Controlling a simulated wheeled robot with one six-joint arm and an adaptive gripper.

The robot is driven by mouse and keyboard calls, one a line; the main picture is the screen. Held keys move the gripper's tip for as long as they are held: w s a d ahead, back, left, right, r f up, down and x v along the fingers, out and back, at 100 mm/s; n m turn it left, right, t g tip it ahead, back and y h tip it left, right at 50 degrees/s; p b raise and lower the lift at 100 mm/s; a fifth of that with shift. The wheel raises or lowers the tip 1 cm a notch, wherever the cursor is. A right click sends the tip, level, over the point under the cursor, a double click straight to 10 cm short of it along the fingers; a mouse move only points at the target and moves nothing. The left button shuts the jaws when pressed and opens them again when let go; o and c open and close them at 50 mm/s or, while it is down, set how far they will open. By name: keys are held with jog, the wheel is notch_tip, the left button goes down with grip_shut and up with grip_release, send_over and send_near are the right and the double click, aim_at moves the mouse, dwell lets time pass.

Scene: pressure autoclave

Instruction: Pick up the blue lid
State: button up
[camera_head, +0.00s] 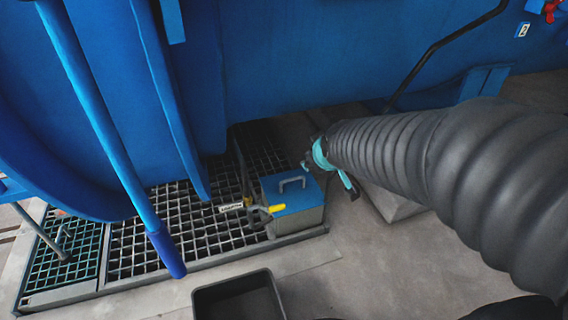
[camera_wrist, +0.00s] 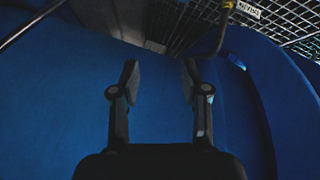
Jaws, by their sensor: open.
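The blue lid (camera_head: 290,196) lies on a grey metal box at the edge of the floor grating. It has a grey bar handle on top, and a yellow-ended lever sits at its front left. My gripper (camera_wrist: 159,80) is open, with two dark fingers apart and nothing between them. In the head view my arm in its black ribbed sleeve reaches in from the right. Its teal-banded wrist is just right of and behind the lid. The gripper is mostly hidden there. I cannot make out the lid in the wrist view, where large blue surfaces fill much of the picture.
A large blue vessel (camera_head: 290,60) stands behind the box. A blue bar (camera_head: 110,150) crosses the left side. A black open bin (camera_head: 238,297) is on the floor in front. A small label (camera_head: 231,207) hangs left of the box. The concrete floor (camera_head: 365,265) at right is partly clear.

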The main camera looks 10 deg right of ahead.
aim_at(295, 179)
jog(key=w+f+n+t+b, duration=0.35)
jog(key=w+f+n, duration=0.25)
jog(key=w+f, duration=1)
notch_tip(295, 179, down, 20)
jog(key=w+n+t+h+b, duration=0.1)
jog(key=w+n+t+b, duration=0.1)
jog(key=n+t+b, duration=0.3)
jog(key=shift+n+g, duration=0.6)
jog(key=shift+g, duration=0.15)
jog(key=w, duration=0.4)
jog(key=w+f, duration=0.1)
jog(key=w, duration=0.4)
jog(key=w+d+f, duration=0.1)
jog(key=w, duration=0.3)
jog(key=shift+w+f, duration=0.2)
jog(key=shift+f, duration=0.05)
grip_shut()
jog(key=shift+r, duration=0.1)
